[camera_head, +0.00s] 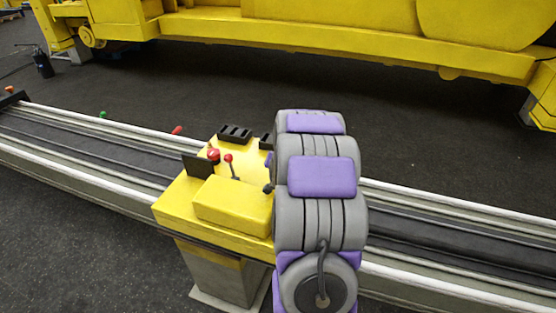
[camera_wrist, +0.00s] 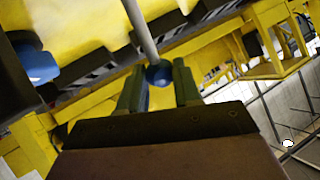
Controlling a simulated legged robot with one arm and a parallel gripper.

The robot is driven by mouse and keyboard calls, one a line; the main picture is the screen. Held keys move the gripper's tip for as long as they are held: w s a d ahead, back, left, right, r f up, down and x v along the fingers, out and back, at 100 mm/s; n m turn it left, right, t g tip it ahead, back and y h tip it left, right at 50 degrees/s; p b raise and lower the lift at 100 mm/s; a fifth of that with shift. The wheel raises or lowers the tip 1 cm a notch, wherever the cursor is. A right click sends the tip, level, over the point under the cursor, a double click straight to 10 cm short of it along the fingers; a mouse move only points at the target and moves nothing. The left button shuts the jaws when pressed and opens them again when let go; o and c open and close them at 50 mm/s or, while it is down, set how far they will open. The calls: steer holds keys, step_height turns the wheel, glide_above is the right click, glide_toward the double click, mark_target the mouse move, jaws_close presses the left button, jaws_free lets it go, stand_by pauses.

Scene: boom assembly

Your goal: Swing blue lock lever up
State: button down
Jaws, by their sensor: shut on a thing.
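A grey rod (camera_wrist: 140,28) runs up from this blue end toward the top edge. The lever's pivot is not clear to me. In the head view, my own grey and purple arm hides the gripper and the lever does not show.
A second blue rounded part (camera_wrist: 36,64) is at the left of the wrist view, near yellow structure with striped edging. In the head view, a yellow control console (camera_head: 235,205) stands beside my arm, a conveyor rail (camera_head: 90,150) crosses, and a large yellow machine (camera_head: 300,35) is behind.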

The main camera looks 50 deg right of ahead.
steer(key=shift+f, duration=0.1)
steer(key=c, duration=1.2)
jaws_free()
steer(key=o, duration=0.4)
steer(key=shift+w+d+f, duration=0.1)
steer(key=shift+d, duration=0.15)
steer(key=shift+a, duration=0.1)
steer(key=shift+b+v, duration=3)
steer(key=shift+v, duration=5.65)
